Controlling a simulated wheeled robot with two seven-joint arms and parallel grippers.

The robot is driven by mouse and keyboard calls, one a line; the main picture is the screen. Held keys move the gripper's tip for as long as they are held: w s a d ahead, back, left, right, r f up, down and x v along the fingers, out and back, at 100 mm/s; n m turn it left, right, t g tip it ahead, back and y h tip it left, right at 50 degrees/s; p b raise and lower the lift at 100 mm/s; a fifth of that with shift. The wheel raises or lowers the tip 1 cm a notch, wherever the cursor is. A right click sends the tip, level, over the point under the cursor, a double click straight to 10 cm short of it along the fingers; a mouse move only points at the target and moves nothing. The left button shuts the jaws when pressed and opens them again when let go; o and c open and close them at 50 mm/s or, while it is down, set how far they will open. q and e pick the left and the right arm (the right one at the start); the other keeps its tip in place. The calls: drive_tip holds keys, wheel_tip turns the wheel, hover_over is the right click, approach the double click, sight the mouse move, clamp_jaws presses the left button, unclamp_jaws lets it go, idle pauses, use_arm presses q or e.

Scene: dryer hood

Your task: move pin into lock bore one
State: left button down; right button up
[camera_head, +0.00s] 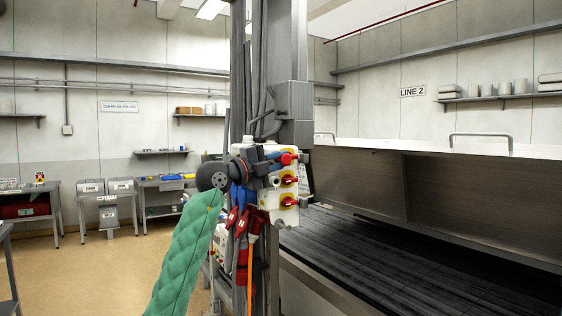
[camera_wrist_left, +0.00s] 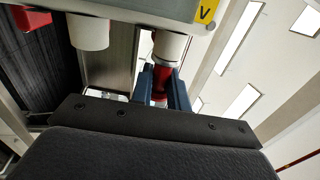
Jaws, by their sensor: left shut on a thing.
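My left gripper (camera_head: 273,163) is at the upper part of a pale box (camera_head: 287,215) on the grey column, at the end of my green-sleeved arm. In the left wrist view its blue fingers (camera_wrist_left: 164,88) are shut on a red pin (camera_wrist_left: 162,78). The pin's far end lines up with a white cylinder (camera_wrist_left: 170,46) under the pale housing, with a light ring between them. I cannot tell whether it is inside a bore. A second white cylinder (camera_wrist_left: 88,32) stands to the left, apart from the fingers. My right gripper is not in view.
Red knobs on yellow plates (camera_head: 289,200) sit on the box close below my gripper. Red plugs and cables (camera_head: 243,222) hang beside it. A dark slatted conveyor bed (camera_head: 430,260) under a steel hood (camera_head: 480,195) lies to the right. The floor at left is clear.

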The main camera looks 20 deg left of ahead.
use_arm(q)
drive_tip(key=c, duration=1.3)
unclamp_jaws()
drive_tip(key=shift+a, duration=0.1)
drive_tip(key=shift+s+a+f+b, duration=0.25)
drive_tip(key=shift+s+a+b, duration=0.1)
drive_tip(key=shift+s+b, duration=0.15)
drive_tip(key=b+v, duration=0.2)
drive_tip(key=v, duration=0.4)
drive_tip(key=shift+s+a+r, duration=0.1)
drive_tip(key=shift+s+a, duration=0.05)
